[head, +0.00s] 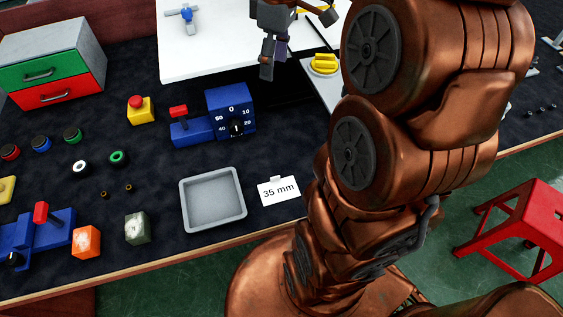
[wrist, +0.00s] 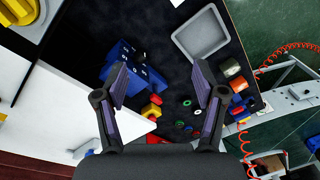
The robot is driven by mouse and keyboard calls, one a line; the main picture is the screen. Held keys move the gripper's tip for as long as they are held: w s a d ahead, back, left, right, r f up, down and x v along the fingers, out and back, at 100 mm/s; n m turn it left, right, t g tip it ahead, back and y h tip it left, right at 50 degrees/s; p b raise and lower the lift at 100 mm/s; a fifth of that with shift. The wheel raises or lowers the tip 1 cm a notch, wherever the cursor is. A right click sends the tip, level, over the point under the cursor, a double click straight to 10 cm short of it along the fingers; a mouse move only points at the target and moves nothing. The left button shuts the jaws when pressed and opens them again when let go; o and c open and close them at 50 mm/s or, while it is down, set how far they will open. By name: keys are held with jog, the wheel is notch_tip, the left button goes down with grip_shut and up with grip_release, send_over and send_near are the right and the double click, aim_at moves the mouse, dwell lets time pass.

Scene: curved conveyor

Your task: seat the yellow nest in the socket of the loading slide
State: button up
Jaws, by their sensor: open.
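A round yellow piece with a raised bar across its top (head: 323,63), which looks like the yellow nest, sits on a grey plate (head: 318,84) right of the white surface. It also shows, cut off, in the wrist view's top left corner (wrist: 22,12). Another bit of yellow (head: 328,14) shows behind my gripper, partly hidden by my arm; I cannot tell what it is. My gripper (head: 273,62) is open and empty, hanging left of the round yellow piece in the head view. Its spread fingers (wrist: 161,82) show in the wrist view. I cannot make out the socket.
A blue dial device (head: 231,111), a red-topped yellow button box (head: 140,109), a grey tray (head: 213,199) and a "35 mm" card (head: 279,191) stand on the dark bench. A drawer unit (head: 52,64) is at left. The white surface (head: 215,50) is mostly clear.

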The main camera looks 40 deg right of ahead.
jog(key=s+a+f+m, duration=0.2)
jog(key=s+a+f, duration=0.1)
jog(key=s, duration=0.3)
jog(key=s+a+f+m+g, duration=0.1)
jog(key=s+a+f+m, duration=0.1)
jog(key=s+a+f, duration=0.2)
jog(key=s+a+f+m+h, duration=0.1)
jog(key=s+a+f, duration=0.3)
jog(key=s, duration=0.5)
jog(key=shift+s+a+f+m+g, duration=0.15)
jog(key=shift+s+a+m+g, duration=0.15)
jog(key=shift+a+m, duration=0.6)
jog(key=shift+a, duration=0.1)
